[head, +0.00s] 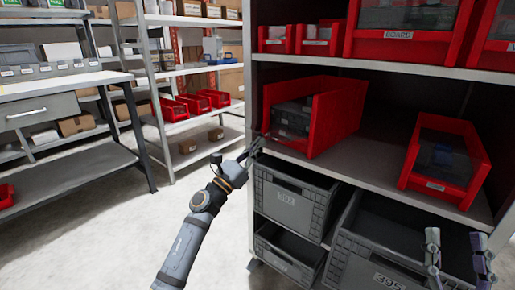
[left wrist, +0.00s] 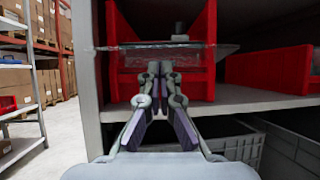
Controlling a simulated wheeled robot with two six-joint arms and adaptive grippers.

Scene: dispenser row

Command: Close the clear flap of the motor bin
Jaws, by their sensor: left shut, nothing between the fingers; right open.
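A red bin (head: 333,118) stands at the left end of the middle shelf with dark grey contents (head: 291,117); I take it for the motor bin, though no label on it is readable. In the left wrist view its clear flap (left wrist: 190,54) sticks out nearly level from the bin's front (left wrist: 203,85). My left gripper (head: 256,147) is shut and empty at the bin's front left. In the wrist view its fingertips (left wrist: 160,68) are at the flap's near edge; I cannot tell whether they touch. My right gripper (head: 457,240) is open and empty at the lower right.
Another red bin (head: 446,183) stands further right on the same shelf (head: 365,160), with bare shelf between. Grey crates (head: 287,203) sit below. Red bins, one labelled BOARD (head: 398,36), fill the shelf above. Open floor (head: 120,230) lies to the left.

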